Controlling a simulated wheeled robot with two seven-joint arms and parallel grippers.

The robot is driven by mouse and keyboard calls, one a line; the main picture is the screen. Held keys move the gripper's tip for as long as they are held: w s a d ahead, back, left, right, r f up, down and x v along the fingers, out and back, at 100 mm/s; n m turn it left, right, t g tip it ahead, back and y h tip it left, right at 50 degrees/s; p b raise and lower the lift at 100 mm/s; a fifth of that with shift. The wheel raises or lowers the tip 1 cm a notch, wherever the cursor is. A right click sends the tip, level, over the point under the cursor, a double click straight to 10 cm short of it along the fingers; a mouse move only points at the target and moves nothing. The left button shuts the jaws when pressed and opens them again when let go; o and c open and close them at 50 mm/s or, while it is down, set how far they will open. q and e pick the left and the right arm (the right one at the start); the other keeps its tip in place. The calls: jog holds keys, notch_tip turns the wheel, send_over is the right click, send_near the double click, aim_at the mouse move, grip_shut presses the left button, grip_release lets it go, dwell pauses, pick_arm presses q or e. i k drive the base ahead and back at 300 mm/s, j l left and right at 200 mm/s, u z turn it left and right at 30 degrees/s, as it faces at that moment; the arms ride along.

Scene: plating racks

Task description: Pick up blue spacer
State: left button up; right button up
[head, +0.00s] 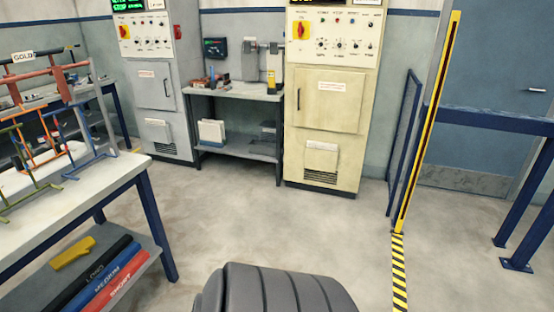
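A long blue bar (107,280) with white lettering lies on the lower shelf of the left workbench, between a black bar (90,274) and a red bar (124,283). It looks like the blue spacer, but I cannot be sure. Its near end is cut off by the picture's bottom edge. Neither of my grippers is in view.
The left workbench (115,170) carries green, orange and blue wire racks (70,140). A yellow piece (72,253) lies on its lower shelf. Two control cabinets (325,100) stand behind. The middle floor (240,220) is clear.

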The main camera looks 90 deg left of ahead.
aim_at(77, 304)
jog(key=j+u, duration=0.3)
jog(key=u, duration=0.15)
jog(key=i+j+u, duration=0.1)
jog(key=j+u, duration=0.2)
jog(key=u, duration=0.2)
jog(key=i+j+u, duration=0.1)
jog(key=j+u, duration=0.2)
jog(key=u, duration=0.15)
jog(key=i+j+u, duration=0.15)
jog(key=u, duration=0.3)
jog(key=i+j+u, duration=0.15)
jog(key=u, duration=0.35)
jog(key=i+j+u, duration=0.15)
jog(key=u, duration=0.3)
jog(key=i, duration=0.1)
